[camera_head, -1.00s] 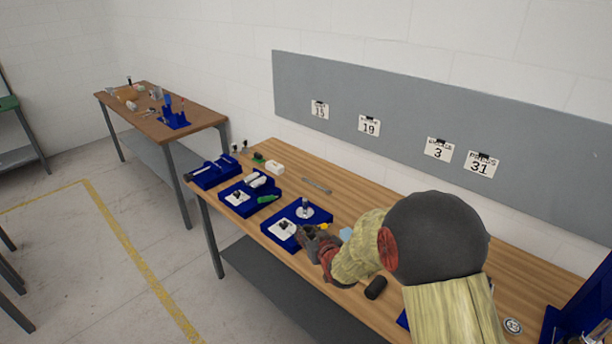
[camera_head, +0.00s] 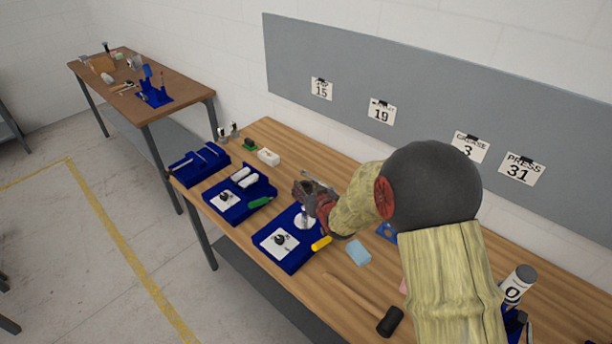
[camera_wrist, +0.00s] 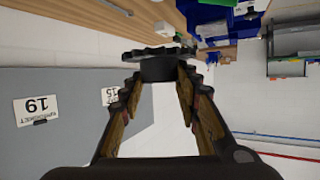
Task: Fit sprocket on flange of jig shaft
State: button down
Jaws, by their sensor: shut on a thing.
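My gripper (camera_head: 308,195) is shut on a dark toothed sprocket (camera_wrist: 158,52). In the wrist view the sprocket's hub sits between the fingertips and its toothed disc lies beyond them, edge-on. In the head view the sprocket cannot be told apart from the gripper. The jig shaft (camera_head: 304,212) stands on a pale round flange (camera_head: 306,224) at the back of the nearest blue tray (camera_head: 293,262). My gripper is at or just above the shaft and partly hides it. I cannot tell whether the sprocket touches the shaft.
The same tray holds a white plate with a dark knob (camera_head: 279,240). A yellow-handled tool (camera_head: 321,243), a blue block (camera_head: 359,253) and a mallet (camera_head: 388,321) lie to the right. More blue trays (camera_head: 240,204) stand to the left. A grey board (camera_head: 420,100) rises behind the bench.

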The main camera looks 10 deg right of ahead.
jog(key=shift+w+f, duration=0.1)
jog(key=shift+w, duration=0.1)
jog(key=shift+s+a+f, duration=0.1)
jog(key=shift+s, duration=0.05)
jog(key=b, duration=0.3)
send_over(306, 216)
jog(key=shift+f, duration=2.7)
jog(key=shift+s+f+b, duration=0.15)
jog(key=shift+f+b, duration=0.9)
jog(key=shift+f, duration=0.2)
jog(key=shift+f+b, duration=2.7)
jog(key=shift+f, duration=0.15)
jog(key=c, duration=1.2)
grip_release()
jog(key=shift+s+f, duration=0.1)
jog(key=v, duration=1.2)
jog(key=shift+a, duration=0.1)
